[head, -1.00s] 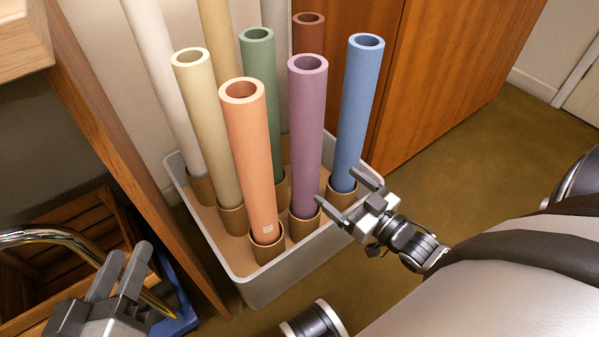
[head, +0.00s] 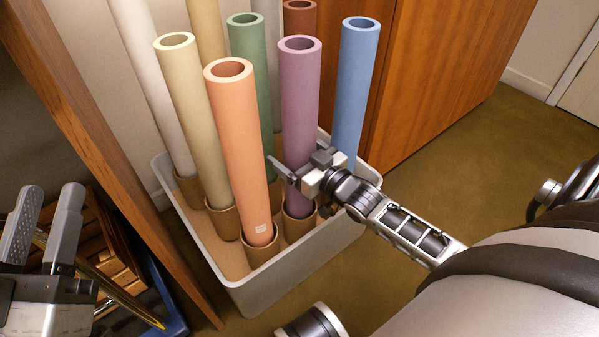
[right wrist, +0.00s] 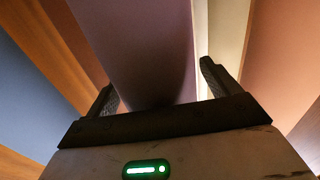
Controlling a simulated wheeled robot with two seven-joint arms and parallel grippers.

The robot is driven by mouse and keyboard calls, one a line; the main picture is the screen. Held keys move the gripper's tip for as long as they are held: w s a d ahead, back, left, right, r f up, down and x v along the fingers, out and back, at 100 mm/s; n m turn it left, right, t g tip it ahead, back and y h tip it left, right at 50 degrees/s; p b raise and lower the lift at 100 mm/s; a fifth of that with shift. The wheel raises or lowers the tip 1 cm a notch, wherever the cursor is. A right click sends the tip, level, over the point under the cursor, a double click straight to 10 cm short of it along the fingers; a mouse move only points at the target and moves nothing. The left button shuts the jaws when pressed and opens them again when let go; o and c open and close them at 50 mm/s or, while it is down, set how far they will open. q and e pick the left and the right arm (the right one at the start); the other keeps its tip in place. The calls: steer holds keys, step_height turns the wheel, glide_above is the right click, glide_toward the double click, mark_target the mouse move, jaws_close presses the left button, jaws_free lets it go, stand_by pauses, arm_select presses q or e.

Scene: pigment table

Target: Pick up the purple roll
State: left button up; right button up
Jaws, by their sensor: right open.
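The purple roll (head: 300,100) stands upright in a holder in the white bin, between the orange roll (head: 238,150) and the blue roll (head: 356,85). My right gripper (head: 298,166) is at its lower part, in front of it in the head view. In the right wrist view the purple roll (right wrist: 150,45) passes between the two open fingers, which look not closed on it. My left gripper (head: 45,215) is open and empty at the lower left, away from the rolls.
The white bin (head: 285,282) also holds a green roll (head: 250,80), a brown roll and several pale rolls. A wooden cabinet (head: 425,75) stands behind it at the right. A wooden table edge (head: 100,150) rises on the left. Carpet is clear at the right.

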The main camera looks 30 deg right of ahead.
steer(key=c, duration=1.1)
steer(key=shift+w+r, duration=0.1)
steer(key=shift+r, duration=0.05)
steer(key=shift+c, duration=0.4)
